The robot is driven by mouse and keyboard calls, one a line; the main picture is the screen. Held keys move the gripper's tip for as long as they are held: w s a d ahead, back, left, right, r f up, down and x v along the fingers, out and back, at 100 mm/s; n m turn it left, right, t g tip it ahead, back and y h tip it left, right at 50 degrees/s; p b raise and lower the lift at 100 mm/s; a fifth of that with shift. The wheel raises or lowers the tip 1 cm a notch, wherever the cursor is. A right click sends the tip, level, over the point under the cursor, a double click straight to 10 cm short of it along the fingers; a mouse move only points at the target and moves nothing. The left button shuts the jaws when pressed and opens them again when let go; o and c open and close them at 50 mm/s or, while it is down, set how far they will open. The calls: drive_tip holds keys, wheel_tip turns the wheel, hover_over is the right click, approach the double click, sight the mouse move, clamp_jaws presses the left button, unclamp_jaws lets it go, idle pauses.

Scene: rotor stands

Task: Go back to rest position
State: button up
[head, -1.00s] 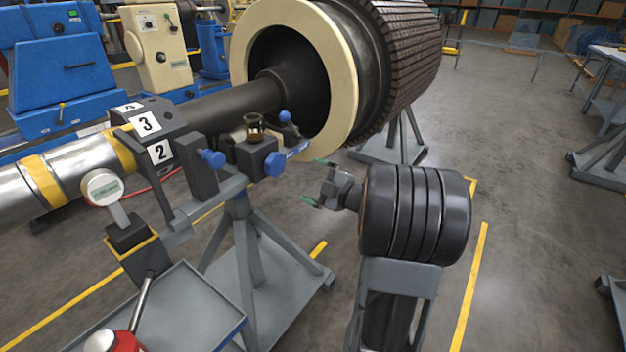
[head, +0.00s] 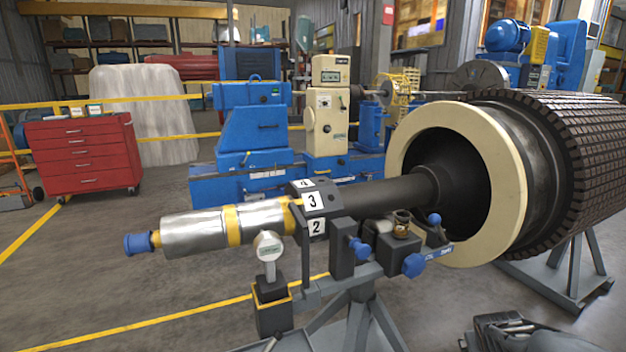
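A dark part of my arm shows at the bottom right edge of the head view, cut off by the frame. My gripper (head: 506,331) seems to be there, low and in front of the rotor's stand. Its fingers are not clear enough to tell open from shut, and nothing held can be made out. The big rotor (head: 590,140) with its cream ring (head: 505,170) lies level, its shaft (head: 385,196) pointing left. The arm part is apart from the shaft.
A grey stand (head: 355,325) with blue knobs (head: 412,265) and a dial gauge (head: 268,248) supports the shaft. A numbered block (head: 314,203) sits on it. Blue machines (head: 250,130) and a red tool cabinet (head: 85,155) stand behind. Floor at the lower left is clear.

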drive_tip(key=s+a+r+y+p, duration=0.2)
drive_tip(key=s+a+r+p, duration=0.2)
drive_tip(key=a+r, duration=0.4)
drive_tip(key=s+a+r+n+g+y+p, duration=0.1)
drive_tip(key=s+a+r+y+p, duration=0.2)
drive_tip(key=a+r+p, duration=0.4)
drive_tip(key=s+a+r, duration=0.1)
drive_tip(key=a+r, duration=0.1)
drive_tip(key=a, duration=0.5)
drive_tip(key=shift+r+g, duration=0.25)
drive_tip(key=shift+g, duration=0.05)
drive_tip(key=shift+d, duration=0.1)
idle(0.6)
